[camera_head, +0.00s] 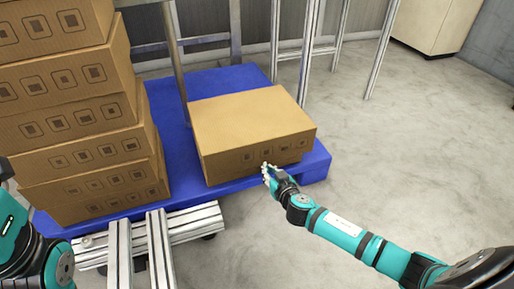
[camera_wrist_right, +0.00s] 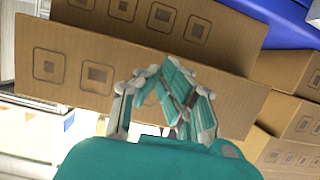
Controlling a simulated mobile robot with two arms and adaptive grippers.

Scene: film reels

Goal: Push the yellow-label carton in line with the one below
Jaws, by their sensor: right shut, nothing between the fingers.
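Two brown cartons are stacked at the right end of a blue pallet (camera_head: 318,166). The upper carton (camera_head: 250,115) appears to stick out over the lower carton (camera_head: 225,178) at the front. In the right wrist view, which looks turned over, the upper carton (camera_wrist_right: 60,65) is nearer and the lower carton (camera_wrist_right: 210,35) lies behind it. No yellow label shows on either. My right gripper (camera_head: 267,171) is shut and empty at the front face of the upper carton; the wrist view shows its fingers (camera_wrist_right: 168,98) close to it. I cannot tell whether they touch. My left gripper is out of view.
A tall stack of several cartons (camera_head: 75,130) stands on the left of the pallet. Metal profiles (camera_head: 160,235) lie in front of it, and metal posts (camera_head: 310,50) rise behind. The floor (camera_head: 420,140) on the right is clear.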

